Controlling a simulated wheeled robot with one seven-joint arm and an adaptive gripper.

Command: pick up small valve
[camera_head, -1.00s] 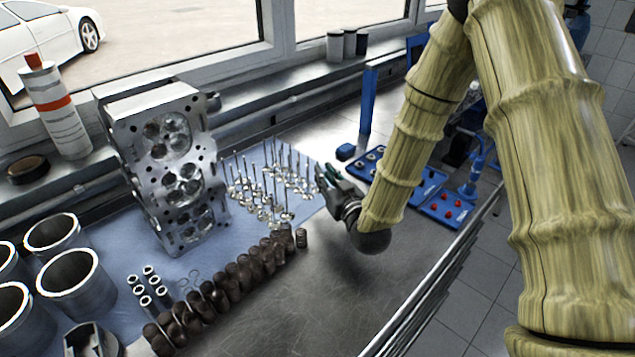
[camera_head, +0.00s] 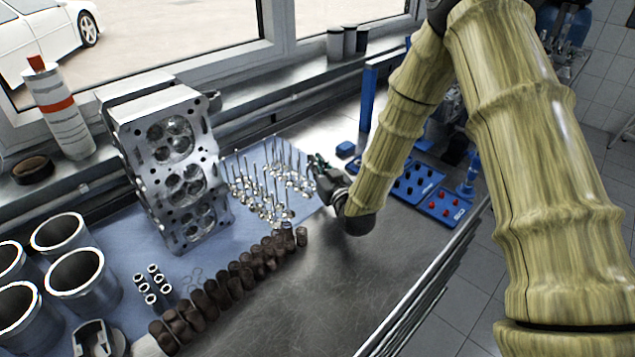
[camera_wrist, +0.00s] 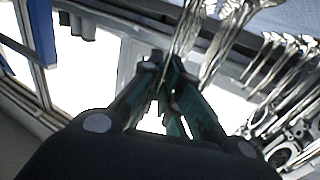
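Several small silver valves (camera_head: 268,190) stand upright, stems up, on the blue mat, with a set of them at the right side nearest my gripper. My gripper (camera_head: 316,164) is at the right edge of this group, low over the bench. In the wrist view, my gripper's dark green fingertips (camera_wrist: 164,74) are close together. A valve stem (camera_wrist: 187,30) runs down to the fingertips; I cannot tell whether it is held between them or lies behind them. More valves (camera_wrist: 285,80) show at the right of the wrist view.
The cylinder head (camera_head: 172,170) stands left of the valves. A row of brown springs (camera_head: 230,285) lies in front. Blue trays (camera_head: 440,205) and a blue post (camera_head: 368,98) are to the right, below the window sill. Bare metal bench (camera_head: 310,290) lies in front of my gripper.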

